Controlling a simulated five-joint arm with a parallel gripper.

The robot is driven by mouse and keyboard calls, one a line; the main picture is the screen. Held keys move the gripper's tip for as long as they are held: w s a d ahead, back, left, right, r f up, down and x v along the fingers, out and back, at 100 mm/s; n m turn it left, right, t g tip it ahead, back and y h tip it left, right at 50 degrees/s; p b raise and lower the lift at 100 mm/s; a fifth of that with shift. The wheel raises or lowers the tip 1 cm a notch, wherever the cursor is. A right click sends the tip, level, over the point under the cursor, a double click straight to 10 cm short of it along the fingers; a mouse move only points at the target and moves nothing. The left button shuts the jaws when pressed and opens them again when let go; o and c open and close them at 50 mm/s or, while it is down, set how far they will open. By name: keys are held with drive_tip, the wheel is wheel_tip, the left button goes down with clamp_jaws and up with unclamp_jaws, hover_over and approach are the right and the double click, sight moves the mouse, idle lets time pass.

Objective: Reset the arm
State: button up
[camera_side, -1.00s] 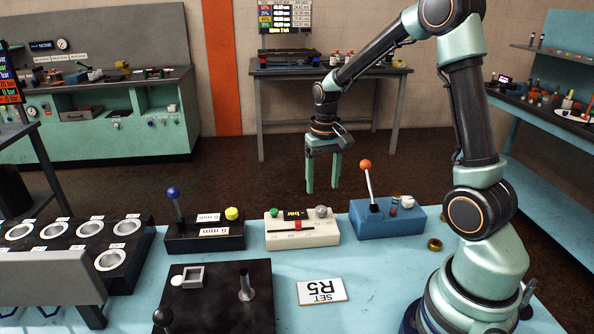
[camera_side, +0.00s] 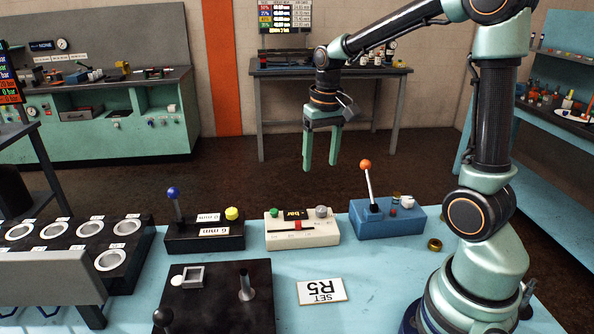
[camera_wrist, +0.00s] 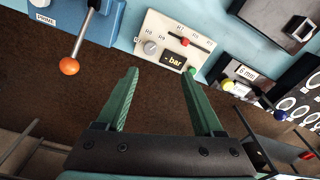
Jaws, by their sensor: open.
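My gripper (camera_side: 320,168) hangs open and empty, its two green fingers pointing down. It is above and behind the bench's control boxes, touching nothing. In the wrist view the open fingers (camera_wrist: 160,98) are spread apart with nothing between them. The cream box (camera_side: 302,229) with a red slider and a "bar" display lies beyond the fingertips and shows again in the wrist view (camera_wrist: 160,42). My arm stands on the right of the bench, with its forearm reaching left.
The blue box (camera_side: 387,222) has an upright orange-knobbed lever (camera_side: 368,186). The black box (camera_side: 203,236) has a blue-knobbed lever. The air around the gripper is clear.

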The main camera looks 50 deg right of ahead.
drive_tip(key=s+a+r+n+t, duration=0.4)
drive_tip(key=s+a, duration=0.4)
drive_tip(key=a, duration=0.3)
drive_tip(key=shift+a+r+n+t, duration=0.2)
drive_tip(key=shift+r+n+t, duration=0.2)
drive_tip(key=shift+r+n, duration=0.25)
